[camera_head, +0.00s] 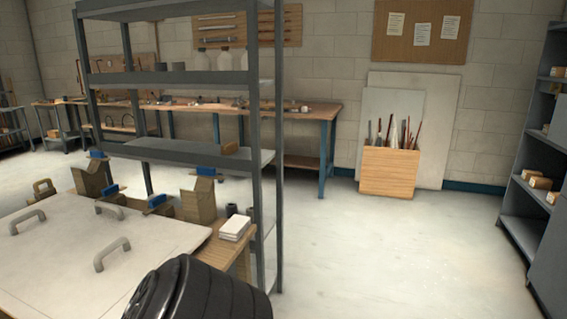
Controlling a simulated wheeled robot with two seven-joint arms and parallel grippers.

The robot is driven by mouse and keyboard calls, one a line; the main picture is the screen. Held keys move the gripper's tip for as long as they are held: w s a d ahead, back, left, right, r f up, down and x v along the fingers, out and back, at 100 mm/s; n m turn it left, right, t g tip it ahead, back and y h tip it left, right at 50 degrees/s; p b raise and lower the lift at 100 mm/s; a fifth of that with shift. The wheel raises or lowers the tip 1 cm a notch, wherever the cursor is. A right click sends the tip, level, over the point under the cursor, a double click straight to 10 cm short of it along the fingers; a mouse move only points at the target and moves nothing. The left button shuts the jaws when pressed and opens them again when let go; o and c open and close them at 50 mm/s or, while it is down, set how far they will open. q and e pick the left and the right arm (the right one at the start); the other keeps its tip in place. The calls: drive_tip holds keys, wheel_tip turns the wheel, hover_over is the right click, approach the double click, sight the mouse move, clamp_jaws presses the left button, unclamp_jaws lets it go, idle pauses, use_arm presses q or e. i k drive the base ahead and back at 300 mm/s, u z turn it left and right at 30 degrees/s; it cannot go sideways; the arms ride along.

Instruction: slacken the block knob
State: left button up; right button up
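No part that I can clearly tell as the block knob shows. Several tan blocks with blue parts stand along the back edge of the table at the left, among them a left block (90,180) and a tall right block (198,203). A lower blue piece (157,201) sits between them. Any knob on these blocks is too small to make out. Neither my left nor my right gripper is in view.
A pale panel (60,262) with grey handles covers the table. White stacked pieces (235,227) lie at its right corner. A black ribbed object (215,296) fills the bottom foreground. A grey shelf rack (190,150) stands behind. Floor at right is clear.

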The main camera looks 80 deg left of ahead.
sight(31, 201)
drive_tip(key=u, duration=2.05)
drive_tip(key=i, duration=6.15)
drive_tip(key=u, duration=3.05)
drive_tip(key=i, duration=4.2)
drive_tip(key=u, duration=0.05)
